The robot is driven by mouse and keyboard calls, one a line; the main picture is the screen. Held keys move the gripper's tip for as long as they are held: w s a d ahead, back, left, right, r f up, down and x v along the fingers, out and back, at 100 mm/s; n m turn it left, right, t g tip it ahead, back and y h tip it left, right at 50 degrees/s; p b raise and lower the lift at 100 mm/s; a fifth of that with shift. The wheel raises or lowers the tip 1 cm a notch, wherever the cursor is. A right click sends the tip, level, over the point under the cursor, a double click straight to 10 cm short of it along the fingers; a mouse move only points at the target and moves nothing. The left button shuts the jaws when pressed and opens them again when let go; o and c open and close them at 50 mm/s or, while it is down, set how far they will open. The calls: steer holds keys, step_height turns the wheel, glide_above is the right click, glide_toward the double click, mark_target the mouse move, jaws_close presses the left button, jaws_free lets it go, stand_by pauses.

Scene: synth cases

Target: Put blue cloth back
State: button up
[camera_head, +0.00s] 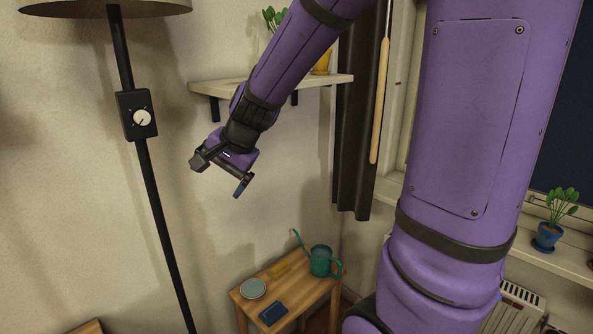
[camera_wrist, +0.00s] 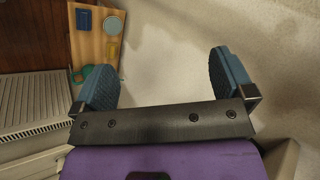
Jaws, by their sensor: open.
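The blue cloth (camera_head: 273,313) appears as a small dark blue folded rectangle. It lies flat near the front edge of the small wooden table (camera_head: 243,306). In the wrist view it seems to be the dark blue patch (camera_wrist: 83,19) at the top left, small and far off. My gripper (camera_head: 219,175) is high above the table, up and to the left of the cloth, below the wall shelf. Its blue-padded fingers are spread wide in the wrist view (camera_wrist: 165,80), with nothing between them.
A round dish (camera_head: 252,289), a yellow block (camera_head: 280,270) and a teal watering can (camera_head: 321,261) share the table. A floor lamp (camera_head: 150,190) stands left of my gripper. A wall shelf (camera_head: 320,82) with plants is above. A curtain (camera_head: 357,150) and windowsill are right.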

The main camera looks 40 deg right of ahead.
steer(key=s+r+n+h, duration=0.1)
steer(key=s+r+n, duration=0.1)
steer(key=s, duration=0.5)
steer(key=s+d+r+n+h, duration=0.1)
steer(key=s+r+n, duration=0.2)
steer(key=s+n, duration=0.2)
steer(key=s+r+n+h, duration=0.1)
steer(key=s+r+n, duration=0.2)
steer(key=s, duration=0.7)
steer(key=shift+s+d+n+g, duration=0.15)
steer(key=shift+d+n+g, duration=0.15)
steer(key=shift+n, duration=0.3)
